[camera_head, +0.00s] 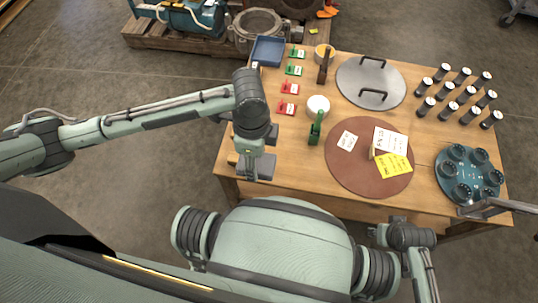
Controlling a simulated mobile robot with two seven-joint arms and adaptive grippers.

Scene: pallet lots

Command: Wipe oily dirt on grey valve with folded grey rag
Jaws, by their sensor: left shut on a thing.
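My left gripper (249,165) points down at the table's left front edge, seen from above. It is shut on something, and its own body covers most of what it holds. A dark grey block-like shape (265,168) shows right at its fingertips. I cannot tell whether this is the folded grey rag, the grey valve or part of the gripper. No oily dirt can be made out at this size.
A pallet (150,38) stands behind.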

